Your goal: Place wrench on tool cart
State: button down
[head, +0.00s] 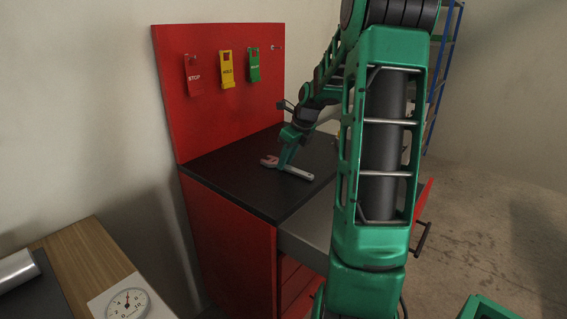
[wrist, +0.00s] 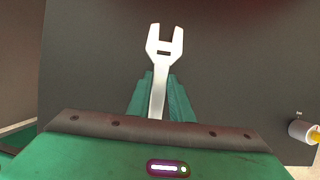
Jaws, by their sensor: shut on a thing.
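A silver open-ended wrench (head: 298,172) is at the black top of the red tool cart (head: 240,188). My gripper (head: 285,164) is shut on the wrench around its handle. In the wrist view the wrench (wrist: 163,62) points away from my gripper (wrist: 160,92), its open jaw end in full view and its handle between the green fingers. The wrench lies on or just above the cart top; I cannot tell if it touches. The lower part of the handle is hidden behind my gripper in the wrist view.
The cart's red back panel (head: 215,120) holds red, yellow and green hanging tags. A drawer (head: 307,232) stands open at the cart's front right. A wooden table (head: 85,262) with a dial gauge (head: 127,304) is at the lower left. A blue rack (head: 441,75) stands behind right.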

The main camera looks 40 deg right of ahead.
aim_at(295, 169)
jog(key=shift+f, duration=0.2)
jog(key=c, duration=1.6)
grip_release()
jog(key=shift+r, duration=0.15)
jog(key=a+v, duration=0.1)
jog(key=v, duration=1)
jog(key=s+a+f+n+g, duration=0.1)
jog(key=s+a+f+n, duration=0.2)
jog(key=s+a+n, duration=0.3)
jog(key=s+a+f+n+g, duration=0.2)
jog(key=s+a+n, duration=0.4)
jog(key=s+n, duration=0.6)
jog(key=s+a+f+n+g, duration=0.1)
jog(key=s+a+f+n, duration=0.2)
jog(key=s+a+n, duration=0.3)
jog(key=shift+s+a+f+n+g, duration=0.2)
jog(key=shift+s+n, duration=0.55)
jog(key=shift+n, duration=0.25)
jog(key=shift+s+a+f+n+g, duration=0.1)
jog(key=shift+s+a+f+n, duration=0.1)
jog(key=shift+s+n, duration=0.7)
jog(key=shift+w, duration=0.15)
